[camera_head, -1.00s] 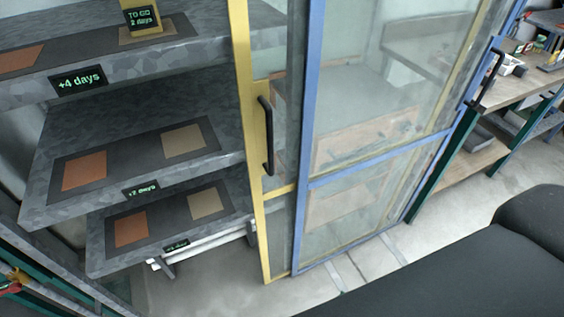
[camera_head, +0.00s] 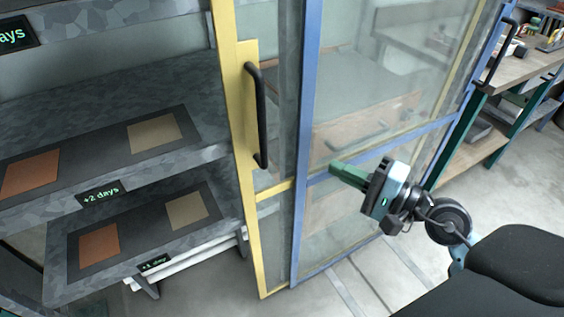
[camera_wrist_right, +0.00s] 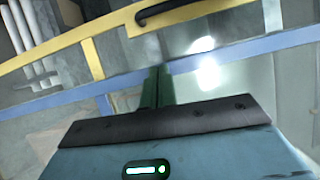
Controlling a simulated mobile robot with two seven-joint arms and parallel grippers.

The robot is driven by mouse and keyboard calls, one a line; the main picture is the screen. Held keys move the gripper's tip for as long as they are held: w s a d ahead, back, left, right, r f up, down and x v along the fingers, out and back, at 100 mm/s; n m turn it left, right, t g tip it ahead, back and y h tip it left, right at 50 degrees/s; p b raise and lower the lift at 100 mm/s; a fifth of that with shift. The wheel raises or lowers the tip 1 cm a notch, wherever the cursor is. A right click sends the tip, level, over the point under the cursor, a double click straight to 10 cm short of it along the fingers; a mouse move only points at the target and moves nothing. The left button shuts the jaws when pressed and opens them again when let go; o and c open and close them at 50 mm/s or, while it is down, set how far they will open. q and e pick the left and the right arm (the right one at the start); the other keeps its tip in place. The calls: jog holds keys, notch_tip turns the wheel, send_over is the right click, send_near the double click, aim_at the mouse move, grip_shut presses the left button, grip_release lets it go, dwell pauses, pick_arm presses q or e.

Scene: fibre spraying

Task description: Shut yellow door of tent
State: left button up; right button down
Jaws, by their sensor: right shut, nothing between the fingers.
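The yellow-framed sliding door (camera_head: 247,190) stands at the middle left of the head view, mostly behind the blue-framed door (camera_head: 306,150). Shelves show openly to its left. The yellow door has a black bar handle (camera_head: 257,115) on its left upright. My right gripper (camera_head: 336,168) is shut and empty in front of the blue door's glass, to the right of the handle. In the right wrist view its green fingers (camera_wrist_right: 157,85) are together, with the yellow frame (camera_wrist_right: 100,40) and black handle (camera_wrist_right: 160,10) beyond. My left gripper is not in view.
Grey shelves (camera_head: 110,85) hold dark trays with orange and tan sheets, labelled in days. A second black handle (camera_head: 498,50) is on the blue door's far right. A workbench (camera_head: 528,78) stands at the right. The floor in front is clear.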

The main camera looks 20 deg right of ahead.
jog(key=p, duration=0.3)
send_near(276, 137)
jog(key=shift+n, duration=0.4)
jog(key=x, duration=0.4)
jog(key=shift+w+a, duration=0.1)
jog(key=a, duration=0.2)
jog(key=s+a+p, duration=0.1)
jog(key=shift+s+a+f, duration=0.1)
jog(key=shift+a+f, duration=0.15)
jog(key=shift+a, duration=0.15)
jog(key=shift+a, duration=0.1)
